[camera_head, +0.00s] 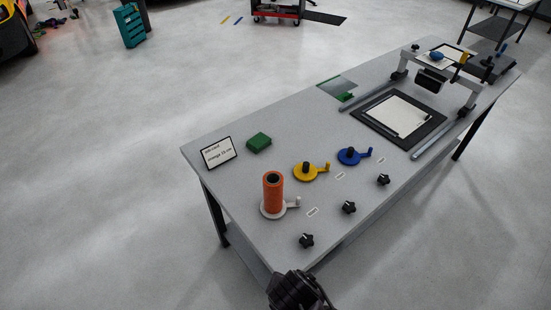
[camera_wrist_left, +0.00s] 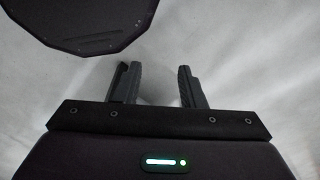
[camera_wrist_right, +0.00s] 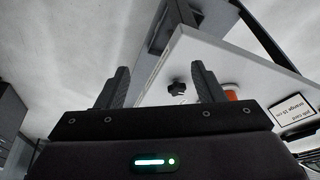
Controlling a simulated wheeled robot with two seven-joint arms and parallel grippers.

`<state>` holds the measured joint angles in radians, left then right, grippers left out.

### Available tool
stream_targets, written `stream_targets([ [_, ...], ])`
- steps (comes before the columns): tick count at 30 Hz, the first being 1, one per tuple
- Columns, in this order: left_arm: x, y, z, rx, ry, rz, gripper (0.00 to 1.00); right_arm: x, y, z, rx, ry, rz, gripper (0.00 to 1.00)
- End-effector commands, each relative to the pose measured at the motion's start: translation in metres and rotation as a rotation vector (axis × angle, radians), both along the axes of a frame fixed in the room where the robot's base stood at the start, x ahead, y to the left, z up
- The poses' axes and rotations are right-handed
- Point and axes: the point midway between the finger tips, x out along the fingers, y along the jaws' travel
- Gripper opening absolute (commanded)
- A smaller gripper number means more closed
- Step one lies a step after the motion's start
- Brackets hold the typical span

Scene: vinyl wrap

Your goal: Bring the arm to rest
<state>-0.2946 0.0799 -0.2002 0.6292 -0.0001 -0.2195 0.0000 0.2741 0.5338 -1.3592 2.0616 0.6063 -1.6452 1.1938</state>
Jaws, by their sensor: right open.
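My right gripper (camera_wrist_right: 160,86) shows in the right wrist view with its two fingers apart and nothing between them. The grey workbench (camera_wrist_right: 225,65) lies beyond its fingertips, with a black star knob (camera_wrist_right: 177,88) and part of the orange roll (camera_wrist_right: 231,95) in sight. My left gripper (camera_wrist_left: 155,86) shows in the left wrist view with its fingers apart, empty, over bare floor. In the head view only a dark part of one of my arms shows at the bottom edge, by the near corner of the bench; no fingertips can be made out there.
The bench (camera_head: 240,200) carries the orange roll (camera_head: 273,190), yellow holder (camera_head: 308,172), blue holder (camera_head: 349,156), green block (camera_head: 258,142), job card (camera_head: 219,152) and a framed rig (camera_head: 432,78). Open floor (camera_head: 90,200) lies left of it.

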Motion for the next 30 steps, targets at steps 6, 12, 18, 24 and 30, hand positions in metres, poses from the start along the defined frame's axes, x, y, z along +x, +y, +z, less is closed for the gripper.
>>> stream_targets([
  [6, 0.0, 0.0, 0.0, 0.0, 0.001, 0.0, 0.36, 0.002, 0.021, 0.025, 0.069, 0.027, 0.114, 0.62],
  [12, -0.008, 0.001, -0.001, 0.002, 0.012, 0.0, 0.36, 0.013, 0.025, 0.056, 0.134, 0.026, 0.248, 0.62],
  [18, -0.015, 0.002, -0.002, 0.003, 0.023, 0.0, 0.36, 0.028, -0.014, 0.083, 0.142, -0.004, 0.4, 0.62],
  [24, -0.012, 0.002, -0.002, 0.003, 0.02, 0.0, 0.36, 0.028, -0.07, 0.088, 0.071, -0.012, 0.491, 0.62],
  [30, -0.009, 0.001, -0.001, 0.002, 0.015, 0.0, 0.36, 0.015, -0.121, 0.086, -0.016, 0.013, 0.554, 0.62],
])
